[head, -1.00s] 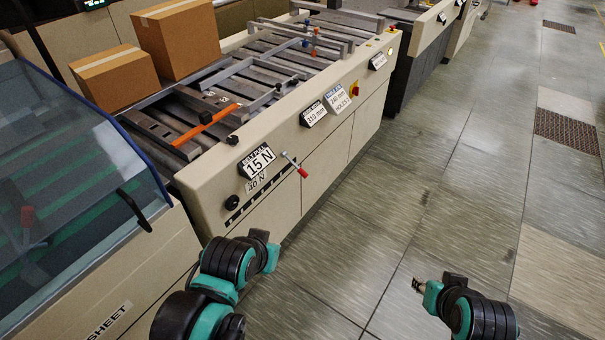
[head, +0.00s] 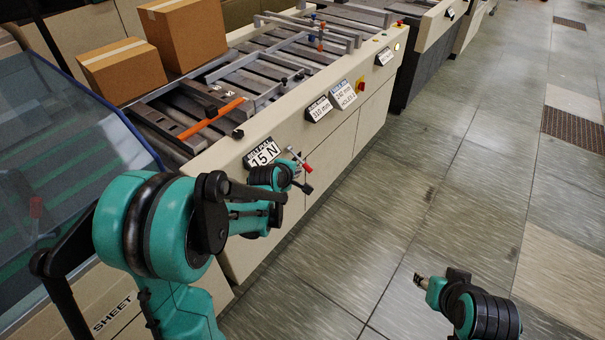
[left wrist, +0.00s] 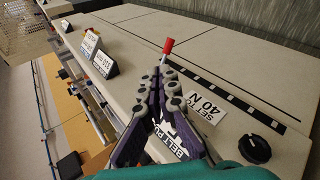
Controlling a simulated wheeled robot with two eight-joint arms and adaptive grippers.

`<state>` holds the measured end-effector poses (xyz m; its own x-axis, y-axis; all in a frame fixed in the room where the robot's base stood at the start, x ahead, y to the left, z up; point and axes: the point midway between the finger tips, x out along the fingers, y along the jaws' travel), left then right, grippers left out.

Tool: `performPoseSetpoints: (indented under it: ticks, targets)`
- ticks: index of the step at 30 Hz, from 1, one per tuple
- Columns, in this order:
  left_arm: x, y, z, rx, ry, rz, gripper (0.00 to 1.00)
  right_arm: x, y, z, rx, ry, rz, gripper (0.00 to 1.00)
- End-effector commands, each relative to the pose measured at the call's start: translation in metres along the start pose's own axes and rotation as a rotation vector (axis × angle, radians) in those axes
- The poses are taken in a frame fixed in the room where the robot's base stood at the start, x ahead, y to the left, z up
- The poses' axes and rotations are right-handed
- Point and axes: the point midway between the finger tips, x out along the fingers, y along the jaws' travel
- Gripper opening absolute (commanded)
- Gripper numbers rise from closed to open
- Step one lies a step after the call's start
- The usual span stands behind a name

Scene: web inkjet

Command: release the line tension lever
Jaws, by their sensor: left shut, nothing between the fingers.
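The tension lever is a thin metal rod with a red grip (head: 307,168) on the beige side panel, beside the placard reading 15 N (head: 263,153). The red grip (left wrist: 168,46) shows just beyond my fingertips in the left wrist view; the fingers hide most of the rod there. My left gripper (head: 301,181) is close to the lever. Its fingers (left wrist: 163,72) are shut with nothing between them; I cannot tell whether they touch the lever. My right gripper (head: 421,281) hangs over the floor, away from the machine; its jaws are too small to read.
A label reading SET TO 40 N (left wrist: 203,110), a dark slotted scale and a black knob (left wrist: 255,148) lie near the lever. More placards (head: 319,108) line the panel edge. Cardboard boxes (head: 183,38) sit on the machine. The floor to the right is clear.

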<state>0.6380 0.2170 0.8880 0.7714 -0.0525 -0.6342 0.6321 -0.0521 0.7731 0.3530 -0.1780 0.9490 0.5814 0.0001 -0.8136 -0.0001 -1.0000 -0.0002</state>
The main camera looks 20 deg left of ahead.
Motion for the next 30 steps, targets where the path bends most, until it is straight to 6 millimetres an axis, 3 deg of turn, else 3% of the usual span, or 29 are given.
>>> performPoseSetpoints:
  ticks: [1,6,12,18,30]
  targets:
    - [0.025,-0.003,-0.009,-0.107,0.003,0.019,0.00,-0.001,0.000,0.000,0.000,0.000,0.000,0.40]
    - [0.095,-0.026,-0.032,-0.481,-0.005,0.088,0.00,-0.002,0.000,-0.001,0.000,0.000,0.000,0.40]
    - [0.150,-0.065,-0.051,-0.821,-0.028,0.152,0.00,-0.003,0.000,-0.002,0.000,0.000,0.000,0.40]
    - [0.170,-0.087,-0.059,-0.978,-0.045,0.181,0.00,-0.003,0.000,-0.002,0.000,0.000,0.000,0.40]
    - [0.173,-0.089,-0.059,-0.996,-0.047,0.183,0.00,-0.004,0.000,-0.003,0.000,0.000,0.000,0.40]
